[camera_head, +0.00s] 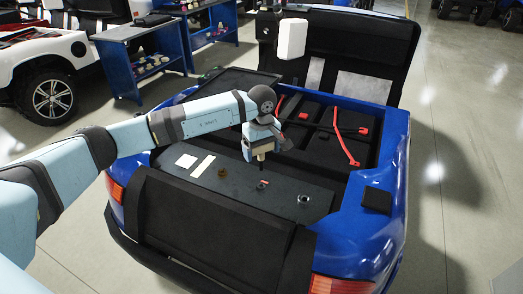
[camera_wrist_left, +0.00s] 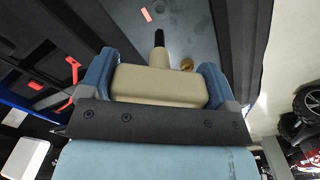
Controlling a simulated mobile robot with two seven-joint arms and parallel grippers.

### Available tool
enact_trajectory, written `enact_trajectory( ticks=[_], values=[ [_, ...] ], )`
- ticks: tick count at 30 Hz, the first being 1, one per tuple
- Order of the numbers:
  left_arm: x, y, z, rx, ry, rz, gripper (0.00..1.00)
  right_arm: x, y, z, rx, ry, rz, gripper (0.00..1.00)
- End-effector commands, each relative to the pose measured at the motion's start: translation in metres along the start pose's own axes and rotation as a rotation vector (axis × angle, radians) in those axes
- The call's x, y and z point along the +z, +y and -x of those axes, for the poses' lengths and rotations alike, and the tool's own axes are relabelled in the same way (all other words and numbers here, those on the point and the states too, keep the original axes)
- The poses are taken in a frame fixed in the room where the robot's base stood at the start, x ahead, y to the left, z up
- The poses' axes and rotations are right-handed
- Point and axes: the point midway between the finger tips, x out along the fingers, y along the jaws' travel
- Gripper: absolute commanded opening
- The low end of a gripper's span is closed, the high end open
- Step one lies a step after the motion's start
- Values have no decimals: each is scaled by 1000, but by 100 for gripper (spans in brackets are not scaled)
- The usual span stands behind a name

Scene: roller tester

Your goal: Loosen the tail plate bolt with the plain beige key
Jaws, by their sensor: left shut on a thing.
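My left gripper (camera_head: 258,150) is shut on the plain beige key (camera_wrist_left: 158,84). In the left wrist view the blue fingers sit on both sides of its beige block, and its dark shaft (camera_wrist_left: 159,38) points away from the gripper. In the head view the key points down above the dark tail plate (camera_head: 255,205), apart from it. A brass-coloured round piece (camera_head: 223,173) stands on the plate to the left of the gripper; it also shows in the left wrist view (camera_wrist_left: 187,64). I cannot tell which fitting is the tail plate bolt. My right gripper is not in view.
The blue body (camera_head: 375,215) borders the right.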

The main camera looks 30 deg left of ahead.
Motion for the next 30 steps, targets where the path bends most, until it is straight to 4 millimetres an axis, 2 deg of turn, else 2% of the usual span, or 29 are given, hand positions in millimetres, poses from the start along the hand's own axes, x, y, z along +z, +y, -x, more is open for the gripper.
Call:
enact_trajectory(
  ticks=[5, 15, 21, 30],
  values=[
    [0, 0, -7, 1, 0, 0, 26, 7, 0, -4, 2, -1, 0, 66],
    [0, 0, -38, -1, 0, -1, 26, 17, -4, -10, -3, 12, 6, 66],
    [0, 0, -54, 1, 0, 0, 26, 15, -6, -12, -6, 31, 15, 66],
    [0, 0, -58, 1, 0, 0, 26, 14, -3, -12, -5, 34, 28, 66]
  ],
)
